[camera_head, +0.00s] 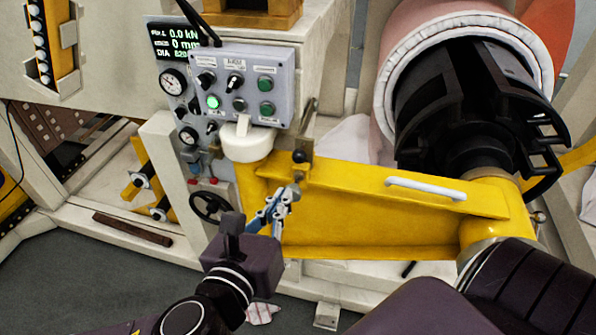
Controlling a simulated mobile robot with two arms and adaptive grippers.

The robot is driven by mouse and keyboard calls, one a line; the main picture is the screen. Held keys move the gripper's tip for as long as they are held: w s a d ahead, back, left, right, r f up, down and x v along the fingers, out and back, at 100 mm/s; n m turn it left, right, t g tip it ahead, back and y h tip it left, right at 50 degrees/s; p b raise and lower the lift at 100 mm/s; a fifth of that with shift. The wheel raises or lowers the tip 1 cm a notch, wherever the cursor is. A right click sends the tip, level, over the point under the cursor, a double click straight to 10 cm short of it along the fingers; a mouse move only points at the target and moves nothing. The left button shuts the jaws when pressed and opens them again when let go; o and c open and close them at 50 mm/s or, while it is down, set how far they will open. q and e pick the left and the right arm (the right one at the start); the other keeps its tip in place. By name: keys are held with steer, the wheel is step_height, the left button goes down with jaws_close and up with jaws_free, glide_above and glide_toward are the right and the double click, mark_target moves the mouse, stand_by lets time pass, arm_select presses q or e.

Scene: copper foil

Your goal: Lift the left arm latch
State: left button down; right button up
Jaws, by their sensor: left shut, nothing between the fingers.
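The yellow swing arm (370,215) of the machine runs across the middle, from a white pivot cap (246,142) to a round end at the right. At its left end stands a metal latch (308,128) with a black knob (300,156), which looks like the left arm latch. My left gripper (290,191) is shut and empty, in front of the yellow arm and just below the knob. I cannot tell whether its tips touch the latch. My right gripper is not in view.
A grey control box (240,84) with switches and a lit green button sits above the latch. A black handwheel (211,207) and gauges (173,82) are to the left. A white handle (425,188) lies along the yellow arm. A black chuck (470,105) fills the upper right.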

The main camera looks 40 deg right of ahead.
mark_target(298, 182)
arm_select(q)
steer(key=p+x, duration=0.2)
steer(key=x, duration=0.8)
steer(key=shift+r, duration=0.15)
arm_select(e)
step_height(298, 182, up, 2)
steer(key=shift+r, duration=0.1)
arm_select(q)
steer(key=shift+r, duration=0.1)
